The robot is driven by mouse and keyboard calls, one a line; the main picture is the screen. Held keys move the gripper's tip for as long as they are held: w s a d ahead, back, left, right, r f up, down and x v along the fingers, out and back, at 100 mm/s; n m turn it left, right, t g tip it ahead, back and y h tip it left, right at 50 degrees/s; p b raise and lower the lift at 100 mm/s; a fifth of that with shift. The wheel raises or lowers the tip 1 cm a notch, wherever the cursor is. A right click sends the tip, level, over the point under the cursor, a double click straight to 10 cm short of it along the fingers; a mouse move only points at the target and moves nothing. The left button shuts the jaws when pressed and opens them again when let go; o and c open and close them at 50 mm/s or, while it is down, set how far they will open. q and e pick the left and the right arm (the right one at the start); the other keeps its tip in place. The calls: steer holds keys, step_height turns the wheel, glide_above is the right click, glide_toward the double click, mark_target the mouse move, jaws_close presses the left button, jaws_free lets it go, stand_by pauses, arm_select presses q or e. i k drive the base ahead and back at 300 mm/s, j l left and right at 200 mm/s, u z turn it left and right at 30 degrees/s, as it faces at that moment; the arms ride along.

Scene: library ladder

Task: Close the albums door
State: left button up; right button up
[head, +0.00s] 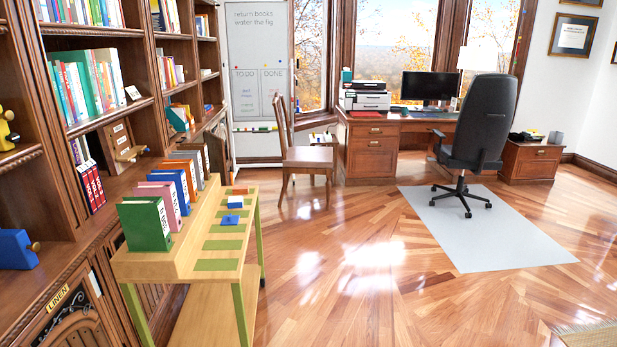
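No door with a readable albums label shows in the head view. A dark wooden cabinet door with a LINEN label (58,298) and black scrollwork is at the lower left, below the bookcase ledge. It is cut off by the bottom edge. More of the lower cabinet front lies behind the book cart (216,264), which hides much of it, so I cannot tell which doors are there or whether one stands open. Neither of my grippers is in view.
The cart, holding upright binders such as a green one (146,223), stands close to the bookcase (135,45). A wooden chair (304,158), desk (372,153) and office chair (480,125) are farther back. The floor (360,285) right of the cart is clear.

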mark_target(215, 145)
steer(key=i+l+z, duration=0.35)
steer(key=i, duration=0.75)
steer(key=i+j+z, duration=0.3)
steer(key=i, duration=0.8)
steer(key=l, duration=0.1)
